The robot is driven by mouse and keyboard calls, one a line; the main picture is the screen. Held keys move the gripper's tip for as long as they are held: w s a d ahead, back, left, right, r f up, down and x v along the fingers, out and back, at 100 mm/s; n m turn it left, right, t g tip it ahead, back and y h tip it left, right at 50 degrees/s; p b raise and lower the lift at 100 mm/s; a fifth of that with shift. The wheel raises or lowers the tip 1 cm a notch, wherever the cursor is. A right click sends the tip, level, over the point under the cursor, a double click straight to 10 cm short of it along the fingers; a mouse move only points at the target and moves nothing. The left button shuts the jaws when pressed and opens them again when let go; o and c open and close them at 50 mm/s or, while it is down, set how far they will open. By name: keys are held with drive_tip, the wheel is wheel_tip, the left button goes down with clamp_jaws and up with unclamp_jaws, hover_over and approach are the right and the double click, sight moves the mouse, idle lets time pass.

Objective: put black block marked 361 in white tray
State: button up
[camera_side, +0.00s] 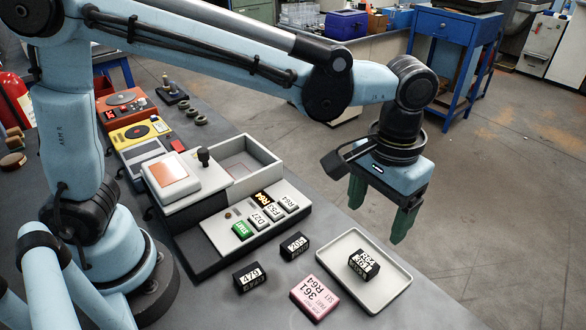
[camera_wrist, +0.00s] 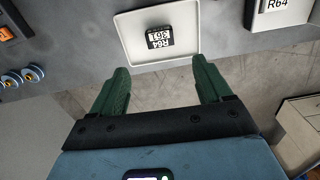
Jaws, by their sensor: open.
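The black block (camera_side: 364,264) lies in the white tray (camera_side: 336,248) at the front right of the bench, near its right edge. In the wrist view the black block (camera_wrist: 159,38) shows a white label reading R64 and 361, upside down, and it rests on the floor of the tray (camera_wrist: 129,40). My gripper (camera_side: 380,212) has green fingers; it is open and empty, above and behind the tray in the side view, apart from the block. In the wrist view the fingers (camera_wrist: 160,72) are spread wide, with the block beyond them.
Two other black blocks, (camera_side: 250,277) and (camera_side: 295,246), lie left of the tray. A pink card (camera_side: 315,297) marked 361 R64 lies in front of them. A panel (camera_side: 250,222) with labelled tiles and an open box (camera_side: 235,166) stand behind. Floor lies beyond the bench's right edge.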

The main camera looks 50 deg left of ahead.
drive_tip(key=s+a+t, duration=0.2)
drive_tip(key=a+t, duration=0.1)
drive_tip(key=a, duration=0.8)
drive_tip(key=s+a+r+t, duration=0.1)
drive_tip(key=s+a+t, duration=0.2)
drive_tip(key=a, duration=0.7)
drive_tip(key=shift+a+n+t, duration=0.3)
drive_tip(key=shift+a+t, duration=0.1)
drive_tip(key=shift+t, duration=0.2)
